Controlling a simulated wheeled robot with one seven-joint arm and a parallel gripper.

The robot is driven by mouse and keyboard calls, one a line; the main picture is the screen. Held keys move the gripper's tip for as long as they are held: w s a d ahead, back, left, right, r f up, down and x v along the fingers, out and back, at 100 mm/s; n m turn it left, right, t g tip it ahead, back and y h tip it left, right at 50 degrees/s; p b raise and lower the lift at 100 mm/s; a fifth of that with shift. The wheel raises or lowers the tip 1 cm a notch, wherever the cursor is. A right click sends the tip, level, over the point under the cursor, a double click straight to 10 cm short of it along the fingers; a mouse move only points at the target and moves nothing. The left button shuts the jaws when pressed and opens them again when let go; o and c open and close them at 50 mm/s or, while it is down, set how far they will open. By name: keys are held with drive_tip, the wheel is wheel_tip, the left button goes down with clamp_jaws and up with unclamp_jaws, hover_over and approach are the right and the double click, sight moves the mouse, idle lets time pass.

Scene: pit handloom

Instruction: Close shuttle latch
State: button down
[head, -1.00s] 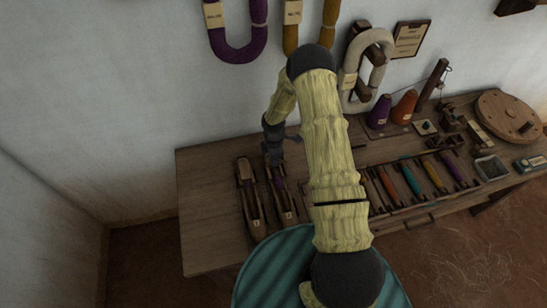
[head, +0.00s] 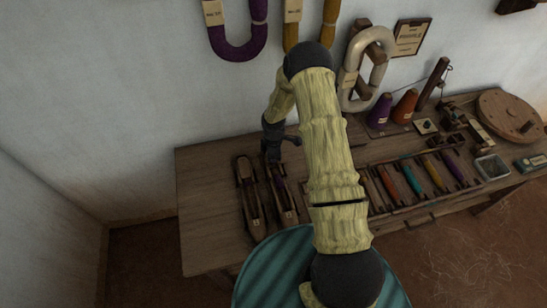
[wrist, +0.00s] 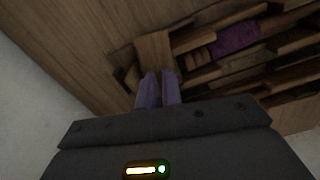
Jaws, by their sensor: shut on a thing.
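Two long wooden shuttles lie side by side on the bench, the left one (head: 250,197) and the right one (head: 287,205). My gripper (head: 273,158) is at the far end of the right shuttle. In the wrist view, its two narrow fingers (wrist: 158,90) are close together at a small wooden block (wrist: 155,49), which seems to be the shuttle latch. They are shut on it, with their tips partly hiding the contact. Purple yarn (wrist: 236,37) lies in the shuttle's hollow beside the block. I cannot tell the latch's exact angle.
The bench (head: 206,205) is bare left of the shuttles. To the right are a rack of coloured bobbins (head: 411,180), yarn cones (head: 404,106) and a round wooden disc (head: 508,115). The wall stands close behind, with yarn hanks (head: 240,45) hanging above.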

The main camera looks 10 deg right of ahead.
drive_tip(key=m+b, duration=0.1)
drive_tip(key=m, duration=0.3)
drive_tip(key=shift+s, duration=0.1)
drive_tip(key=m+b, duration=0.1)
drive_tip(key=m, duration=0.4)
drive_tip(key=shift+a, duration=0.15)
drive_tip(key=m+b, duration=0.1)
drive_tip(key=m, duration=0.5)
drive_tip(key=shift+s+a+m, duration=0.1)
drive_tip(key=shift+a+m, duration=0.05)
drive_tip(key=shift+m, duration=0.15)
drive_tip(key=c, duration=1.8)
unclamp_jaws()
wheel_tip(320, 180, up, 17)
drive_tip(key=shift+r, duration=0.2)
